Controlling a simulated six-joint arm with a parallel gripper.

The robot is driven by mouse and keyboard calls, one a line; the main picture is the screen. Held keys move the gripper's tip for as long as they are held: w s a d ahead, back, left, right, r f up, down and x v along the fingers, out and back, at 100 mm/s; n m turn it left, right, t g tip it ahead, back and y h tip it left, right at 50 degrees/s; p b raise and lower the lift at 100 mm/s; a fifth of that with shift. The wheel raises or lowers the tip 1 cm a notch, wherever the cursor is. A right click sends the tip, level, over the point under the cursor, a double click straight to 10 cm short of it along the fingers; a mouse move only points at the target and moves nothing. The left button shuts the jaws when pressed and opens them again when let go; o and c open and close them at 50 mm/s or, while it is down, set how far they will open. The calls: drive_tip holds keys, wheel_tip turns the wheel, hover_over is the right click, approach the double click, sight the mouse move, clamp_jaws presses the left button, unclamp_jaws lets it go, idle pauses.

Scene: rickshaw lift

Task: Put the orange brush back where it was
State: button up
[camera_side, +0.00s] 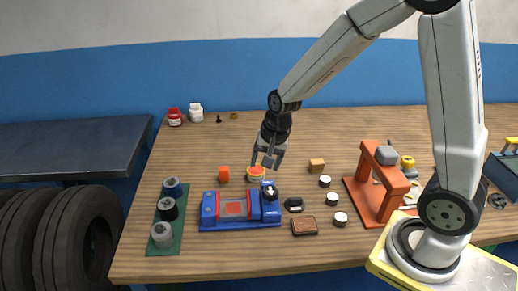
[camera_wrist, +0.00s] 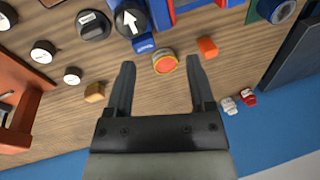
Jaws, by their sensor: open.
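No thing in view is clearly a brush. A small orange block (camera_side: 223,174) stands on the wooden table behind the blue fixture; it also shows in the wrist view (camera_wrist: 207,47), right of my fingers. A round orange-yellow piece with a red top (camera_side: 256,174) sits to the right of that block. In the wrist view the round piece (camera_wrist: 165,64) appears between and beyond my fingertips. My gripper (camera_side: 266,164) is open and empty, pointing down just above and behind the round piece. I cannot tell the exact gap.
A blue fixture (camera_side: 209,221) with a black round part stands in front. An orange press (camera_side: 391,190) stands to the right. A green mat (camera_side: 160,245) holds several cylinders. A tan cube (camera_side: 317,165), white-topped discs (camera_side: 332,199) and a brown block (camera_side: 305,226) lie nearby.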

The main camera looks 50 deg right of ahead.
drive_tip(key=s+a+n, duration=0.1)
drive_tip(key=s+n, duration=0.9)
drive_tip(key=s, duration=0.1)
drive_tip(key=shift+a+n+h, duration=0.25)
drive_tip(key=shift+n+h, duration=0.05)
drive_tip(key=shift+h, duration=0.1)
